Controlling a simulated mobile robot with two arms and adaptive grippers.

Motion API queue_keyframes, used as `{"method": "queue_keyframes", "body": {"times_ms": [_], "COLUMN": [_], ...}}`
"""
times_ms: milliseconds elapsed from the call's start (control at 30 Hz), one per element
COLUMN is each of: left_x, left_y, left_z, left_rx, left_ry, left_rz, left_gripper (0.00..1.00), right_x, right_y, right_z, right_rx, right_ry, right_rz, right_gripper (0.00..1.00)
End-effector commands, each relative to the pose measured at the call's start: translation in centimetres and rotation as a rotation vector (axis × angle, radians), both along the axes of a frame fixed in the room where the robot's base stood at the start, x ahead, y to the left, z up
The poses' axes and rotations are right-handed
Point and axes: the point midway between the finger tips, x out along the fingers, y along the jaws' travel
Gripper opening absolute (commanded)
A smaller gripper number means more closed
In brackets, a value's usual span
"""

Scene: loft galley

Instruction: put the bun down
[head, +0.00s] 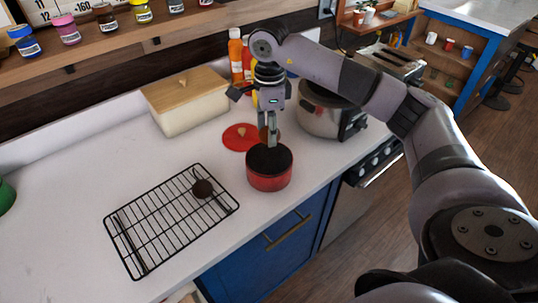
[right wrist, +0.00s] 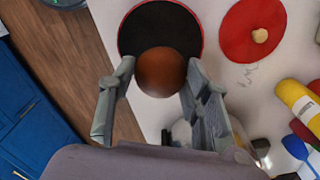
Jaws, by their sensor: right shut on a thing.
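The bun (right wrist: 162,72) is a round brown ball between the fingertips of my right gripper (right wrist: 160,80). In the head view my right gripper (head: 270,138) points down just above the back rim of a red pot with a dark inside (head: 268,181), and the fingers hide much of the bun. In the right wrist view the bun overlaps the rim of the pot (right wrist: 160,28); whether they touch cannot be told. My left gripper is not in view.
A red lid with a pale knob (head: 234,142) lies beside the pot. A bread box (head: 187,112), bottles (head: 236,58) and a steel cooker (head: 320,113) stand behind.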

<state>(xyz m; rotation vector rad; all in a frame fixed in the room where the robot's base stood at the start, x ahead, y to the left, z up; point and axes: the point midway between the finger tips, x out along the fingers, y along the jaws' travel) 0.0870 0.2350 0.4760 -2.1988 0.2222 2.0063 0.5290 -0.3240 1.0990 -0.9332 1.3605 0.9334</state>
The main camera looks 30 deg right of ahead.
Motion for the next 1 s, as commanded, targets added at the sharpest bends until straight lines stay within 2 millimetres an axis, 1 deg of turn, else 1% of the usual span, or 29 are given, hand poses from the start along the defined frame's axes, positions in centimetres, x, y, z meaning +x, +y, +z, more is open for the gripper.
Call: {"method": "queue_keyframes", "body": {"times_ms": [33, 100, 200, 433, 600, 733, 1000], "left_x": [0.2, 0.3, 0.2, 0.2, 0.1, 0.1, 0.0], "left_y": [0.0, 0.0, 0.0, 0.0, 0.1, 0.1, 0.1], "left_z": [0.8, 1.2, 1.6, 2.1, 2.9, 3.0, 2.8], "left_rx": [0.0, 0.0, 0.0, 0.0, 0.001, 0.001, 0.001], "left_ry": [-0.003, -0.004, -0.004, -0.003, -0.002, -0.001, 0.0], "left_rz": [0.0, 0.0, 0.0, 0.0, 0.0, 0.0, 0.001], "left_gripper": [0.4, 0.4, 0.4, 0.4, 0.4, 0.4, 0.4], "right_x": [-0.2, -0.1, -0.1, -0.1, -0.1, -0.1, 0.0], "right_y": [0.0, 0.0, 0.0, 0.0, 0.1, 0.0, 0.0], "right_z": [-1.1, -2.8, -4.5, -6.7, -9.2, -10.2, -10.4], "right_rx": [-0.002, 0.0, -0.001, 0.0, 0.0, 0.0, 0.0], "right_ry": [0.007, 0.005, 0.004, 0.003, 0.003, 0.001, 0.0], "right_rz": [0.0, 0.001, 0.001, 0.002, 0.002, 0.002, 0.002], "right_gripper": [0.21, 0.21, 0.21, 0.21, 0.21, 0.21, 0.21]}}
